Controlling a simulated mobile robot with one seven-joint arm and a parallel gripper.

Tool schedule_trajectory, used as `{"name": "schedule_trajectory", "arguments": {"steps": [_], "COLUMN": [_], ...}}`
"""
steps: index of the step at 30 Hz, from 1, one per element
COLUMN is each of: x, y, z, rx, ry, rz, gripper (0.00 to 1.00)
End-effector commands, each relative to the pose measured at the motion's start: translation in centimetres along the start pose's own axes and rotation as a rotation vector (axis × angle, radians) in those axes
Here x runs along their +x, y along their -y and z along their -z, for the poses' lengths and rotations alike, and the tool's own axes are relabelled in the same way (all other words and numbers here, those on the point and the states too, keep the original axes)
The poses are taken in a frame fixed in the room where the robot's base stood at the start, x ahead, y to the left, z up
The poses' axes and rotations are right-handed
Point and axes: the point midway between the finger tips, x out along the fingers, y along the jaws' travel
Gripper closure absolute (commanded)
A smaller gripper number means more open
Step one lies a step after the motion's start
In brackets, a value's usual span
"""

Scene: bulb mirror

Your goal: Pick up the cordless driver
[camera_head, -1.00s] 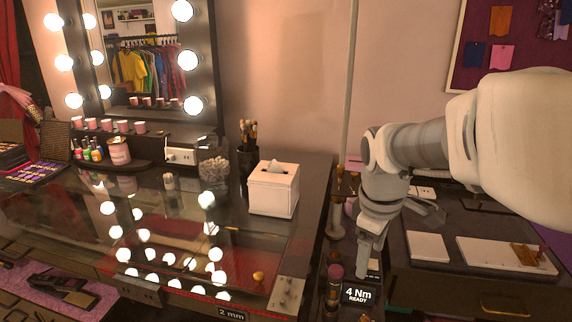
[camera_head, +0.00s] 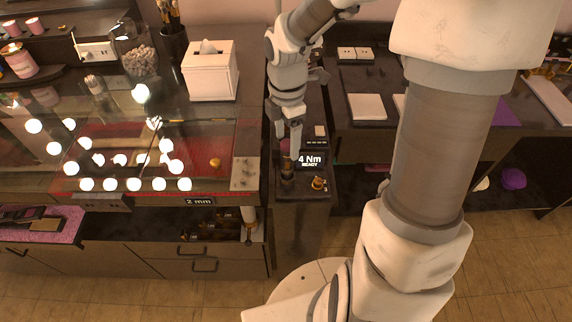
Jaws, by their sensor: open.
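My gripper (camera_head: 292,148) points down over a narrow dark stand (camera_head: 300,192) between the vanity and the right-hand desk. It is open. A slim upright dark and brass-coloured tool (camera_head: 287,168), which looks like the cordless driver, stands on the stand right at my fingertips. My fingers partly cover it, and I cannot tell whether they touch it or surround it. A small display (camera_head: 310,161) reading "4 Nm READY" stands just to its right.
A brass knob-like piece (camera_head: 318,183) sits near the stand's front edge. To the left is the glass-topped vanity with a tissue box (camera_head: 209,72) and a "2 mm" label (camera_head: 199,201). To the right is a dark desk with white pads (camera_head: 367,107). My arm covers much of the right side.

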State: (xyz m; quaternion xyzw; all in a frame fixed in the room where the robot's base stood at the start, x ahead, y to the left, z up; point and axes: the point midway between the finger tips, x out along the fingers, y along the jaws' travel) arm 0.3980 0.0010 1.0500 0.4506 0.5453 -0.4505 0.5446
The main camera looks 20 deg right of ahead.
Motion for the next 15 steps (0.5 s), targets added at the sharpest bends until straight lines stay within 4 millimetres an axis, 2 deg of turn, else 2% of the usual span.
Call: {"name": "schedule_trajectory", "arguments": {"steps": [1,3,11,15], "x": [1.3,2.5,4.4,6.4], "y": [0.1,0.1,0.0,0.0], "z": [0.1,0.1,0.0,0.0], "rx": [-0.002,-0.001,0.001,-0.001], "ry": [-0.002,-0.002,0.000,-0.001], "rz": [0.004,0.003,0.001,0.004], "gripper": [0.24,0.24,0.24,0.24]}}
